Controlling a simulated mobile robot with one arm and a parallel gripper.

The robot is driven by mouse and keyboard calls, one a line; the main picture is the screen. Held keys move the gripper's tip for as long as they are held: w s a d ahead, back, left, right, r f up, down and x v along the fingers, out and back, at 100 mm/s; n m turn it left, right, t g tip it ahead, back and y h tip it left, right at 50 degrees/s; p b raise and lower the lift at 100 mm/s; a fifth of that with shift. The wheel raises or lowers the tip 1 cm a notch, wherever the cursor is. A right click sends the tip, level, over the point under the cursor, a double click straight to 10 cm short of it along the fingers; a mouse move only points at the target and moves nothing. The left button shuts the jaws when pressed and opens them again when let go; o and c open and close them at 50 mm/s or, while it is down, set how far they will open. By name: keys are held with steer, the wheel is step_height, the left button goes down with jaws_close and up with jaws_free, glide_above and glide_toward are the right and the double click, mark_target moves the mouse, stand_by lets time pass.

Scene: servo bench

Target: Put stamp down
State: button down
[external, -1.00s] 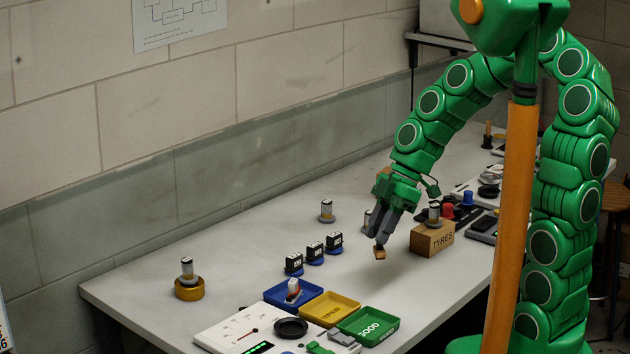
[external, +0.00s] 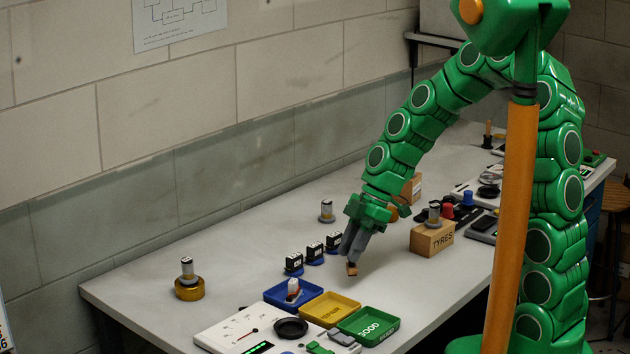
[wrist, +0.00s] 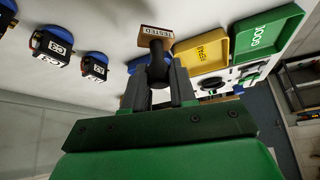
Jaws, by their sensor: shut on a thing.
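The stamp is a small wooden block with a dark handle, marked TESTED in the wrist view (wrist: 157,33). In the external view it shows as a small tan block (external: 352,270) below the fingertips. My gripper (external: 351,258) is shut on its dark handle, also seen in the wrist view (wrist: 160,75). The stamp appears to be above the bench, behind the yellow tray (external: 330,309) and to the right of the servos; its exact height is hard to tell.
A blue tray (external: 277,297) with a servo in it and a green GOOD tray (external: 369,327) flank the yellow one. Several black servos (external: 314,250) on blue bases stand left of my gripper. A wooden TYRES box (external: 432,239) stands to the right. Bare bench lies between.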

mark_target(350, 266)
steer(key=shift+w+a+f, duration=0.15)
steer(key=shift+w+f, duration=0.05)
steer(key=shift+f, duration=1.65)
steer(key=c, duration=0.9)
jaws_free()
steer(key=shift+f, duration=0.1)
steer(key=v, duration=1.2)
